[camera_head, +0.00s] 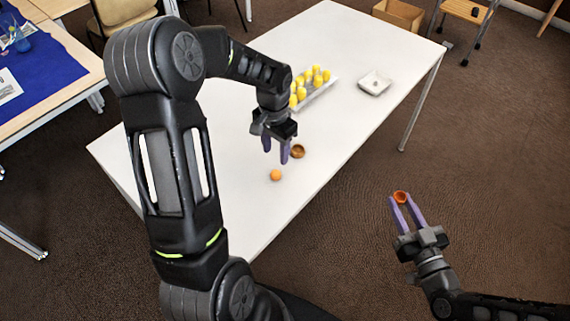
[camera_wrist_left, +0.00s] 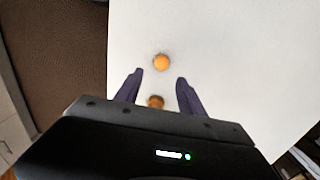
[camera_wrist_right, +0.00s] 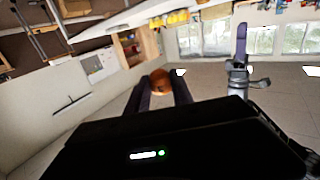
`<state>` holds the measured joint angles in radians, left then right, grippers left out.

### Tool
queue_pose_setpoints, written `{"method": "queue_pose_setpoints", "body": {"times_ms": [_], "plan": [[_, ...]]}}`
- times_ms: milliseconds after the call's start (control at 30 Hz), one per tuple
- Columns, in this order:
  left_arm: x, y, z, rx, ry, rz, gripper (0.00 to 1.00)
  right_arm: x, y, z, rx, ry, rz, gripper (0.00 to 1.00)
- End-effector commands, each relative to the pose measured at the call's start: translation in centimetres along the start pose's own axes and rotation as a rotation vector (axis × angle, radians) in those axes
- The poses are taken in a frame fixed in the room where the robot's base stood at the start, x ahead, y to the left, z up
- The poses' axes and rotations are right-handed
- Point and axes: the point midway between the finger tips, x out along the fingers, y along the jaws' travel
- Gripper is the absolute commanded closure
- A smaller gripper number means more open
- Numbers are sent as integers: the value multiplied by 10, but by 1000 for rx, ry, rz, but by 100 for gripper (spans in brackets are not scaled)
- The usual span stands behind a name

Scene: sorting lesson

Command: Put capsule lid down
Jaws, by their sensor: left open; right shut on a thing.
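The capsule lid is an orange-brown hollow cup (camera_head: 400,197); it also shows in the right wrist view (camera_wrist_right: 161,82). My right gripper (camera_head: 401,201) is shut on it, off the right side of the table over the floor. My left gripper (camera_head: 276,149) is open and empty above the white table (camera_head: 190,150). A brown open capsule half (camera_head: 297,151) is on the table beside its fingers. In the left wrist view this half (camera_wrist_left: 155,103) shows between the fingers, partly hidden by the gripper body. A small orange ball (camera_head: 276,175) lies on the table nearer me.
A white tray (camera_head: 328,87) with several yellow capsule-like pieces stands farther back on the table. A square white dish (camera_head: 374,83) is to its right. A blue-covered table (camera_head: 45,65) stands at the left.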

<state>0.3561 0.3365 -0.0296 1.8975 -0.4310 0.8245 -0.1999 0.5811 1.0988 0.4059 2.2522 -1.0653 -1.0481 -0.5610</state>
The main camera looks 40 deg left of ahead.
Motion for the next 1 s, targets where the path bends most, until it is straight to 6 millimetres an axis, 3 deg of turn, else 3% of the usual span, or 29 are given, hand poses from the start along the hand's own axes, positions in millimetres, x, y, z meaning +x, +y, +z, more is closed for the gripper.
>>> {"method": "queue_pose_setpoints", "body": {"times_ms": [100,267,1000], "plan": [[-17,0,-1,-1,2,-1,53,0,0,3,0,0,0,95],[-26,0,0,0,-1,0,53,0,0,3,0,0,0,95],[-22,4,-1,2,2,5,53,0,3,2,0,-1,9,95]]}}
